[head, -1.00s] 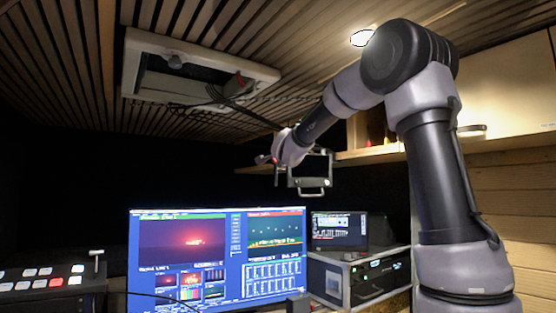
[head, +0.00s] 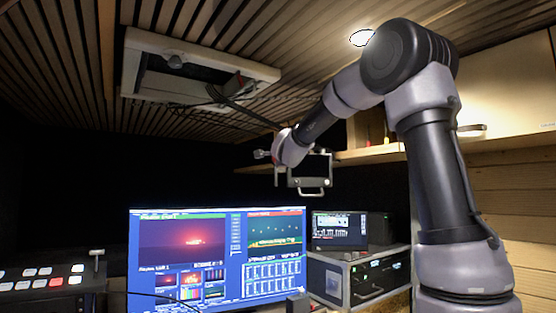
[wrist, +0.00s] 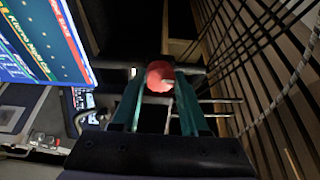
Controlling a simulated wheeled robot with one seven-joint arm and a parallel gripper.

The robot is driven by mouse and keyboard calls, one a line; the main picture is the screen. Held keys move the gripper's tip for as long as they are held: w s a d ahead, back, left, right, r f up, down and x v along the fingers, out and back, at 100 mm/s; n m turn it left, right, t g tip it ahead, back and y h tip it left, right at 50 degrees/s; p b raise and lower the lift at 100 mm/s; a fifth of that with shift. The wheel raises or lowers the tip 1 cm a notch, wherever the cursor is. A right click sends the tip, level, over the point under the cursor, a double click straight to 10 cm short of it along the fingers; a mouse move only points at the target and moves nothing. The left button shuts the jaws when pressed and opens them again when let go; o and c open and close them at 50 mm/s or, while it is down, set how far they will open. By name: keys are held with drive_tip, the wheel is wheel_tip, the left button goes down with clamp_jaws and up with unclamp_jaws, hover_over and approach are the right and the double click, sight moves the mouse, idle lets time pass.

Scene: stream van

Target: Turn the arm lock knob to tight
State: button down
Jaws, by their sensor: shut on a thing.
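A round red knob (wrist: 160,76) sits between the fingertips of my gripper (wrist: 160,84) in the wrist view. The two teal fingers are shut on its sides. I take it to be the arm lock knob; no mark shows how tight it is. A dark bar runs behind it. In the head view my wrist (head: 293,148) is beside the small hanging screen (head: 312,170) with a metal handle below it. My wrist hides the knob and the fingertips there.
A dark support arm (head: 240,112) slopes down from the white ceiling frame (head: 130,75) toward my wrist. A wooden shelf (head: 370,154) is at the right. Below are a large monitor (head: 218,255), a rack case (head: 375,280) and a control panel (head: 40,284).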

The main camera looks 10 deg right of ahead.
drive_tip(key=shift+c, duration=2.1)
unclamp_jaws()
drive_tip(key=s, duration=1)
drive_tip(key=shift+s+a, duration=0.25)
drive_tip(key=shift+s, duration=0.15)
drive_tip(key=s+d+f+n+g+y, duration=0.1)
drive_tip(key=s+f+n, duration=0.4)
drive_tip(key=s, duration=0.5)
drive_tip(key=s+d+f+n+g, duration=0.3)
drive_tip(key=s+f+g, duration=0.3)
drive_tip(key=s+f, duration=0.4)
drive_tip(key=s+d+f+n+g+y, duration=0.1)
drive_tip(key=s+f+n+g, duration=0.3)
drive_tip(key=s, duration=0.6)
wheel_tip(320, 180, down, 3)
drive_tip(key=d+n, duration=0.1)
drive_tip(key=n, duration=0.1)
drive_tip(key=shift+s+f+n+y, duration=0.15)
drive_tip(key=shift+s+n+y, duration=0.15)
